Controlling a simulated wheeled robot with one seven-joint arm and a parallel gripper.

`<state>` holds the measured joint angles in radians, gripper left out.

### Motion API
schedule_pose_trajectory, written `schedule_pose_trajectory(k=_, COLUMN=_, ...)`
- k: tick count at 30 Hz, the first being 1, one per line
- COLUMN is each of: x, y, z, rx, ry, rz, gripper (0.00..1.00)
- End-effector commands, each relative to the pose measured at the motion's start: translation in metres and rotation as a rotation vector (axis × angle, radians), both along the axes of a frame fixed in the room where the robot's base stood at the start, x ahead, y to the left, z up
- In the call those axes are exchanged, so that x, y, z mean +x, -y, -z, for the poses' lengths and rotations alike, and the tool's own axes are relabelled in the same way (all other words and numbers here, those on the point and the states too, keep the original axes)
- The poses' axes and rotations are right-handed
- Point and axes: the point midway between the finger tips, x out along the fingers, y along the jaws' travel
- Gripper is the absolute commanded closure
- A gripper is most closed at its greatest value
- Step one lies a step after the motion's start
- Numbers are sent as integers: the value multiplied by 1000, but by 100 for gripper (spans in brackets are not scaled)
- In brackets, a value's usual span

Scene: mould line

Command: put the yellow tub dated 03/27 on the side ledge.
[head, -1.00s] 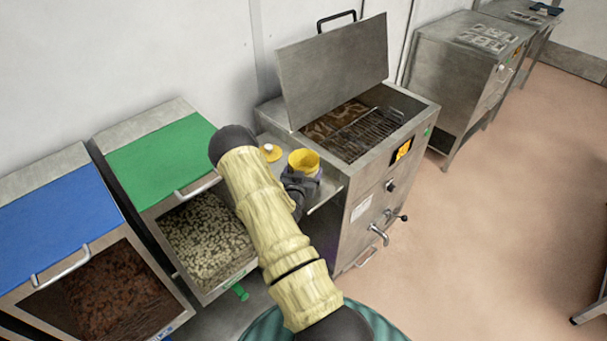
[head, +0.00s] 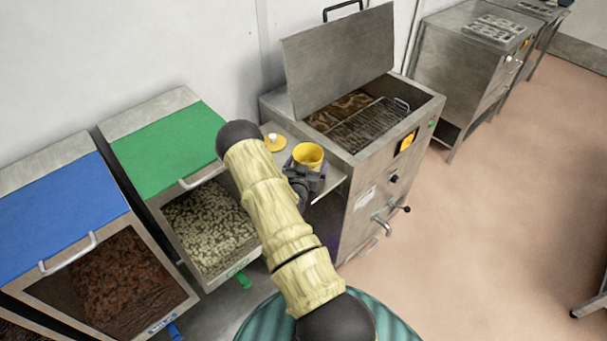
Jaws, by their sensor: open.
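A yellow tub (head: 308,154) with an open top stands upright at the side ledge (head: 331,181), a metal shelf on the left side of the steel tank. My gripper (head: 308,176) is open at the near side of the tub, with its fingers close to the tub's lower part. I cannot tell whether the fingers touch it. No date can be read on the tub. A yellow lid (head: 275,144) with a white knob lies on the ledge to the left of the tub.
The steel tank (head: 365,209) has its lid (head: 340,61) raised and a wire rack (head: 368,128) inside. A green-lidded bin (head: 168,150) and a blue-lidded bin (head: 55,215) stand at left.

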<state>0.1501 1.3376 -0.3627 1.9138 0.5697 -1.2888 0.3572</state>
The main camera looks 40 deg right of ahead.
Motion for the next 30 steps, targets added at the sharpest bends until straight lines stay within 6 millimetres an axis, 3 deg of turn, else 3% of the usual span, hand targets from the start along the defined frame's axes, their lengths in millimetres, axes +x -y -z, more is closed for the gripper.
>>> schedule_pose_trajectory(k=21, x=-67, y=-86, z=-15, rx=2, ry=-1, rz=0, gripper=0)
schedule_pose_trajectory(k=30, x=-74, y=-93, z=-19, rx=0, ry=0, rz=0, gripper=0)
